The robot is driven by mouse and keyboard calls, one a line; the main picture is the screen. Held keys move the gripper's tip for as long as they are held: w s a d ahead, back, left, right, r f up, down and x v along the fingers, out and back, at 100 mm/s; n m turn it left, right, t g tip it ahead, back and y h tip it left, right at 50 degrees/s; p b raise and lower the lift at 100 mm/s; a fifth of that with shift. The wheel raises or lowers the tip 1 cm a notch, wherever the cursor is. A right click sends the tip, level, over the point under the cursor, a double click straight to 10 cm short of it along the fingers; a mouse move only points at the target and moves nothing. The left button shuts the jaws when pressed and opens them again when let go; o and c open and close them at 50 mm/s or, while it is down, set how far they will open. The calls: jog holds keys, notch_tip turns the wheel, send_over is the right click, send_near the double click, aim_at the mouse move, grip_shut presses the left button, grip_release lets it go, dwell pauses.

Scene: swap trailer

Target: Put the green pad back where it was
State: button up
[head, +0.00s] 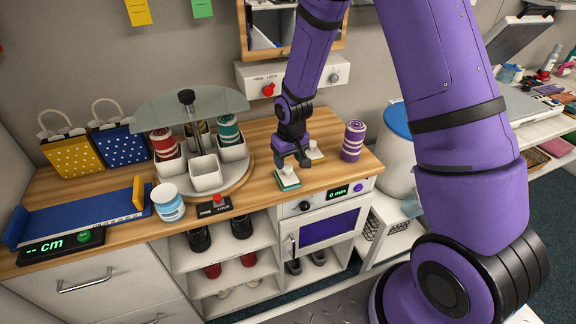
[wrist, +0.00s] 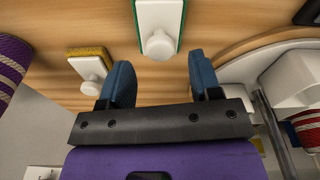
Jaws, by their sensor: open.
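The green pad (head: 288,182) lies on the wooden counter near its front edge, with a white plate and knob on top. In the wrist view the green pad (wrist: 181,22) shows as a green edge round a white plate, its round knob just beyond the gap between my fingers. My gripper (head: 292,160) is open and empty, pointing down close above and behind the green pad. In the wrist view my gripper (wrist: 161,76) shows two blue fingertips spread apart. The spot where the pad was before cannot be told from these frames.
A yellow pad (head: 315,153) with a white knob lies behind and right of the green one. A purple rolled item (head: 353,141) stands farther right. A round turntable (head: 240,185) with white cups stands left. An oven (head: 328,227) is under the counter.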

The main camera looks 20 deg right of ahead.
notch_tip(320, 180, up, 8)
jog(key=s, duration=0.1)
notch_tip(320, 180, up, 19)
jog(key=m+t, duration=0.1)
jog(key=t, duration=0.1)
send_over(291, 178)
jog(key=s+d, duration=0.4)
jog(key=s, duration=0.6)
jog(key=s+d+r+t, duration=0.1)
jog(key=s+r, duration=0.3)
jog(key=s, duration=0.5)
jog(key=s+d+r+m, duration=0.1)
jog(key=s+r, duration=0.3)
jog(key=s, duration=0.4)
jog(key=shift+s+d+r+t, duration=0.2)
jog(key=shift+s+r+t, duration=0.15)
jog(key=shift+t, duration=0.05)
jog(key=shift+o, duration=0.2)
jog(key=shift+w, duration=0.1)
